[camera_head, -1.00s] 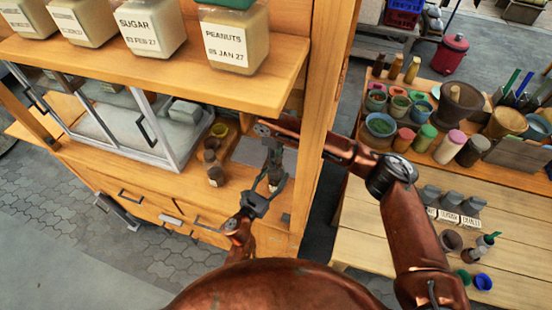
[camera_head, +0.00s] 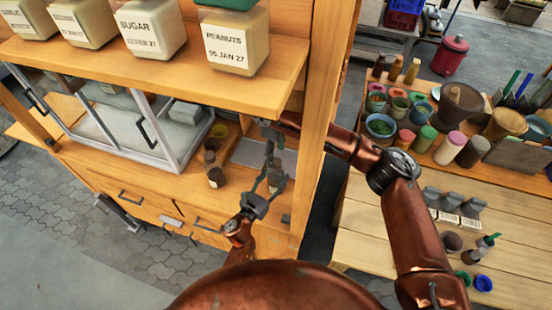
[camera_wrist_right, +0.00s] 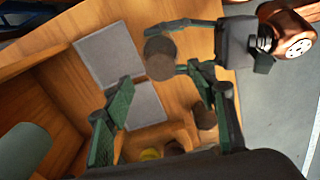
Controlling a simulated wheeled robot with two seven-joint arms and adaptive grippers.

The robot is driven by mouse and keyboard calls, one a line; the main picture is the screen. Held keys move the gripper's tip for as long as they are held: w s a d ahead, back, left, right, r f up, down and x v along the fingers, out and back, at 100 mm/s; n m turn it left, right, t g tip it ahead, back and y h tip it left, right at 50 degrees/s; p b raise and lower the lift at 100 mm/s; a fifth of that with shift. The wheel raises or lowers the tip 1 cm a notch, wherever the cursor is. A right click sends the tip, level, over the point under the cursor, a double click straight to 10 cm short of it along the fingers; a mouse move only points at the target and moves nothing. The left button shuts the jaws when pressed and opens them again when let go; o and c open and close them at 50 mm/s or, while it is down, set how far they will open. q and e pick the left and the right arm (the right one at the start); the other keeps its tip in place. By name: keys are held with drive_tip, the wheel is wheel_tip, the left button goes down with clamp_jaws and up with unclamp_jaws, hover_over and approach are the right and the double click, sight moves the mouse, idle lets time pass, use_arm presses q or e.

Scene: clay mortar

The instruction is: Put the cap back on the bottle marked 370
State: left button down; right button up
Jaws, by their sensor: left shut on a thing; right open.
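My left gripper (camera_head: 256,203) is shut on a dark brown bottle (camera_head: 276,182) inside the cabinet's open bay. In the right wrist view the bottle shows as a brown round top (camera_wrist_right: 160,60) between the left gripper's fingers (camera_wrist_right: 180,48). My right gripper (camera_head: 273,148) is open above and close to the bottle. Its two green-padded fingers (camera_wrist_right: 160,80) are spread apart, with nothing between them that I can make out as gripped. Two other dark bottles (camera_head: 216,178) stand to the left on the cabinet surface. No 370 mark is readable and I cannot identify the cap.
Grey flat panels (camera_wrist_right: 110,52) lie on the wooden surface. A shelf with labelled jars (camera_head: 234,40) hangs above, and a wooden post (camera_head: 322,130) stands at the right. A table with pots (camera_head: 425,140) is farther right.

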wheel_tip(320, 180, up, 8)
drive_tip(key=shift+f, duration=0.2)
use_arm(q)
drive_tip(key=c, duration=0.9)
unclamp_jaws()
drive_tip(key=v, duration=1.2)
